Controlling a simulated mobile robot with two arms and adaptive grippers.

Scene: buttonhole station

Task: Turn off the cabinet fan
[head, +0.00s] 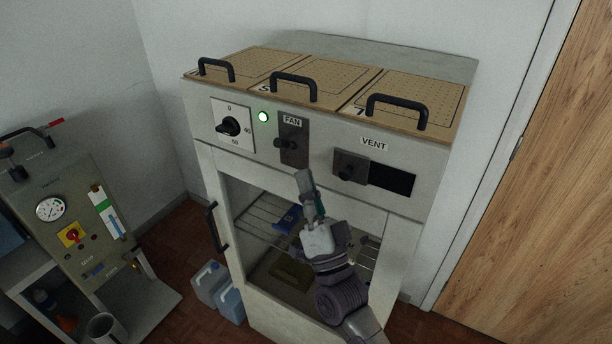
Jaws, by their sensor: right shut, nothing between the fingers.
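The cabinet (212,165) stands in the middle of the head view, with a control panel along its upper front. The fan switch (293,142) is a dark upright plate labelled FAN with a black knob (284,144) at about mid-height, sticking out to the left. A green lamp (263,117) glows left of it. My right gripper (304,178) is shut and empty. Its fingertips point up, just below the fan plate in the picture; I cannot tell whether they touch it. My left gripper is not in view.
A dial (229,126) sits left of the lamp, and a VENT slider (351,167) sits right of the fan plate. Black handles (293,86) stand on the top panels. A gauge unit (75,205) is at left, blue-grey canisters (212,284) on the floor, a wooden door (530,200) at right.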

